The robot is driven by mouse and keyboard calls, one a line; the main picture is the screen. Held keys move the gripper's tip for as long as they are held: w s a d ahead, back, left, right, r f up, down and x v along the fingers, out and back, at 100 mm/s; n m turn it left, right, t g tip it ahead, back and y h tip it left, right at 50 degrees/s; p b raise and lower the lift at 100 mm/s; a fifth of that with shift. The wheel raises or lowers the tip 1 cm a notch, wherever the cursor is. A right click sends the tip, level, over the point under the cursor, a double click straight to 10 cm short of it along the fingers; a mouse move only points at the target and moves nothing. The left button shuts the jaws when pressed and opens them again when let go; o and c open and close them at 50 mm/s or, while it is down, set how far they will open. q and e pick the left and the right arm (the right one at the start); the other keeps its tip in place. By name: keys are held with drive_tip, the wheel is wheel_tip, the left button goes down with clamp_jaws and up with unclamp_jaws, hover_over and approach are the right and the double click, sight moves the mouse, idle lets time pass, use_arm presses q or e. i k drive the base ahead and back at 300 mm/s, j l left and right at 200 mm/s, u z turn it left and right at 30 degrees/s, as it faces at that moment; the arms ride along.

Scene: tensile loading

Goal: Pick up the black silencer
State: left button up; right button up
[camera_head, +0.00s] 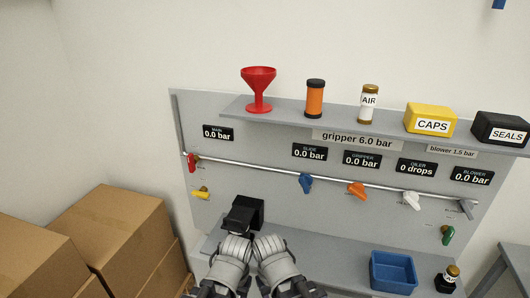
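No part can be clearly recognised as the black silencer. A black block-like object (246,213) stands at the left of the lower shelf, just beyond my arms; whether it is a bin or a part is unclear. A small black item with a gold top and white label (446,280) sits at the lower right, beside the blue tray. My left gripper (236,248) and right gripper (269,246) are close together at the bottom centre, in front of the black block. Their fingers cannot be made out, and I see nothing held in them. Contact with the block cannot be judged.
A blue tray (374,275) sits on the lower shelf (335,262). The upper shelf (285,110) holds a red funnel (258,88), orange cylinder (315,98), AIR bottle (369,104), yellow CAPS box (430,107) and black SEALS box (490,116). Cardboard boxes (118,230) stand left.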

sight(452, 273)
drive_tip(key=z, duration=1.75)
drive_tip(key=i+l+z, duration=0.2)
drive_tip(key=l, duration=0.15)
drive_tip(key=l+z, duration=0.2)
drive_tip(key=l, duration=0.2)
drive_tip(key=i+l+z, duration=0.15)
drive_tip(key=l, duration=0.15)
